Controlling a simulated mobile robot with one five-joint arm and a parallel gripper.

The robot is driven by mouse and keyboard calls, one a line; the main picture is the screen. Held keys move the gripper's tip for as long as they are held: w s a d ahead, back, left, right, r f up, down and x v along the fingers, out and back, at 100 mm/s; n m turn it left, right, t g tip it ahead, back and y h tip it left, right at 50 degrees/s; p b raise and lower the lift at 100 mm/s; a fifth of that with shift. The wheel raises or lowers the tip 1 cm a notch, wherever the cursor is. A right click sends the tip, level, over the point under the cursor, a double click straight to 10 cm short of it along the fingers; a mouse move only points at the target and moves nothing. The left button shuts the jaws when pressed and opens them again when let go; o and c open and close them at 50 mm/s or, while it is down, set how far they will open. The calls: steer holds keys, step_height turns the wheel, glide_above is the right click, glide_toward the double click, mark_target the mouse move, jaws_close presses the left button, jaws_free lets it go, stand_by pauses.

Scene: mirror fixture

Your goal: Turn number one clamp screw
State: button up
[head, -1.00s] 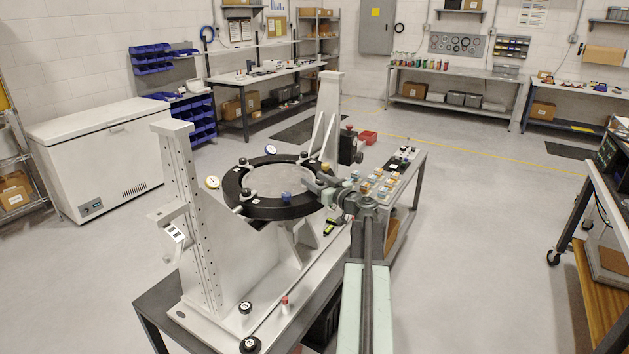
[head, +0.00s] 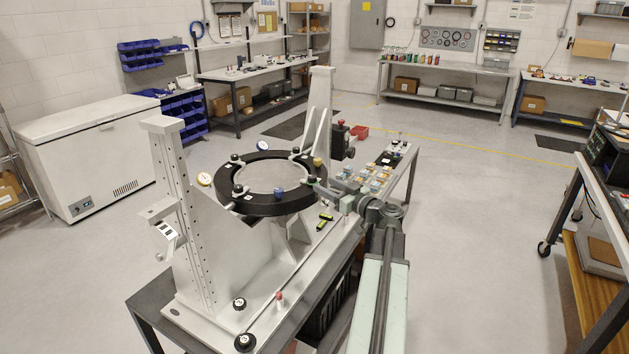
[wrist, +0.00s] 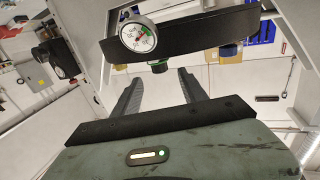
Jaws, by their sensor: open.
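A black ring (head: 235,196) is held level in the silver fixture, with several clamp knobs around it. A yellow knob (head: 317,162), a blue knob (head: 278,193) and black knobs (head: 235,157) show on it; I cannot read which is number one. My gripper (head: 318,187) is at the ring's right edge, small and partly lost against the clutter. In the wrist view my gripper (wrist: 160,85) has its two fingers spread and empty. A dark knob with a green band (wrist: 158,66) shows beyond the fingertips, below the ring edge (wrist: 200,36).
A dial gauge (wrist: 138,37) is close ahead of my fingers. The fixture's tall left column (head: 180,210) and right upright (head: 320,100) flank the ring. Small parts (head: 375,178) crowd the bench to the right. The floor beyond the bench (head: 470,220) is clear.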

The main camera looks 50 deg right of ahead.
mark_target(315, 179)
steer(key=w, duration=0.7)
steer(key=shift+w+d, duration=0.3)
steer(key=shift+w, duration=0.05)
